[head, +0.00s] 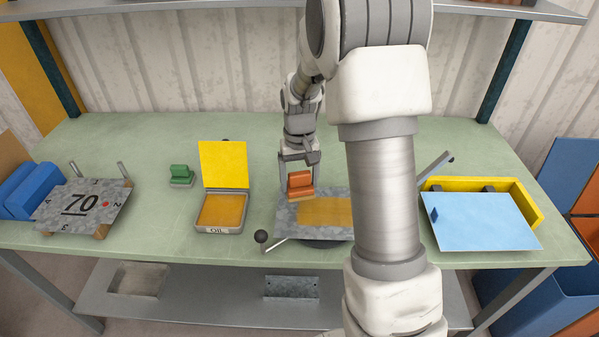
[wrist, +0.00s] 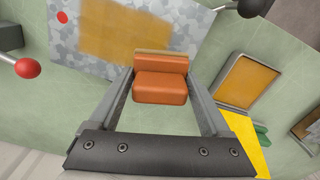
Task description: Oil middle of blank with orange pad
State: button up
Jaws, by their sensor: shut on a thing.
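The orange pad (head: 301,182) is held between the fingers of my gripper (head: 299,190), above the back left part of the grey mottled metal blank (head: 287,222). A yellow-orange oil film (head: 325,212) covers the middle of the blank, to the right of the pad. In the wrist view, the pad (wrist: 160,88) sits between both fingers at the edge of the film (wrist: 140,36). I cannot tell whether the pad touches the blank. The oil tin (head: 221,211) stands open to the left, its yellow lid raised. My arm hides the blank's right end.
A green pad (head: 181,176) stands left of the tin. A lever with a black knob (head: 261,237) sticks out in front of the blank. A yellow tray with a light blue sheet (head: 480,220) is on the right.

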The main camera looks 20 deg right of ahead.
jog(key=shift+r+p, duration=0.6)
jog(key=shift+r, duration=0.65)
jog(key=shift+w+f, duration=0.1)
